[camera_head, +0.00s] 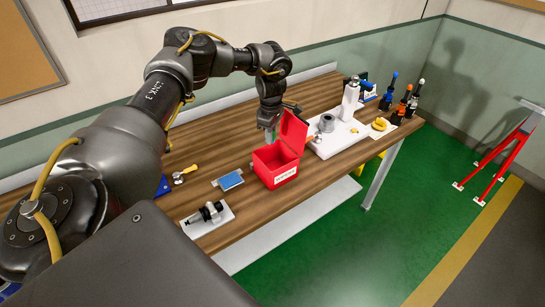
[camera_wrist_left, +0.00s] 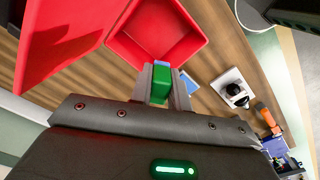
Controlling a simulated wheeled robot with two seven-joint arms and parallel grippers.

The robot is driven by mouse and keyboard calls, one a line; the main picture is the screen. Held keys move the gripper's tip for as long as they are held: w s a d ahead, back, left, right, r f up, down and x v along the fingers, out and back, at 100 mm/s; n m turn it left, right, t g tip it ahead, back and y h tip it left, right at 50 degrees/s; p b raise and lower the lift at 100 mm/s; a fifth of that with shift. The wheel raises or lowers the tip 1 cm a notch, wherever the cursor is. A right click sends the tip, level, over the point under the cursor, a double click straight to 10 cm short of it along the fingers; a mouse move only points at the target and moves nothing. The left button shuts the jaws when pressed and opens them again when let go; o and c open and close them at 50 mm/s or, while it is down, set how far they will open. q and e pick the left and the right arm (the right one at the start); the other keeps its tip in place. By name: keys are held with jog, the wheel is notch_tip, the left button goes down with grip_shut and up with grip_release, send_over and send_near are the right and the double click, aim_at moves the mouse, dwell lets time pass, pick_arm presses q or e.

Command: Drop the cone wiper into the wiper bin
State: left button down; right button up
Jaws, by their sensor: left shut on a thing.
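The wiper bin is a red box (camera_head: 262,172) with its lid open and a white label on its front. It stands on the wooden bench, and its red interior (camera_wrist_left: 160,25) fills the top of the left wrist view, with no item seen inside. My left gripper (camera_head: 270,134) points down just behind the bin in the head view. Its two fingers are shut on the cone wiper (camera_wrist_left: 160,83), a small green piece with a blue end. In the left wrist view the wiper overlaps the bin's near rim; its height over it is unclear. My right gripper is out of view.
The raised red lid (camera_head: 292,131) stands beside my left gripper. A blue-topped pad (camera_head: 230,180) and a white plate with a black device (camera_head: 208,213) lie left of the bin. A white fixture board (camera_head: 335,139) lies to the right, with bottles beyond it.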

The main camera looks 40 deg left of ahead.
pick_arm(q)
jog(key=shift+f+b, duration=0.95)
jog(key=shift+f, duration=0.65)
jog(key=c, duration=1.3)
grip_release()
jog(key=shift+o, duration=0.2)
jog(key=shift+w+r+b, duration=0.1)
jog(key=shift+r+b, duration=0.2)
jog(key=shift+r, duration=0.3)
notch_tip(320, 180, up, 9)
jog(key=b, duration=0.2)
jog(key=shift+f+b, duration=0.1)
jog(key=shift+b, duration=0.3)
jog(key=shift+r, duration=0.5)
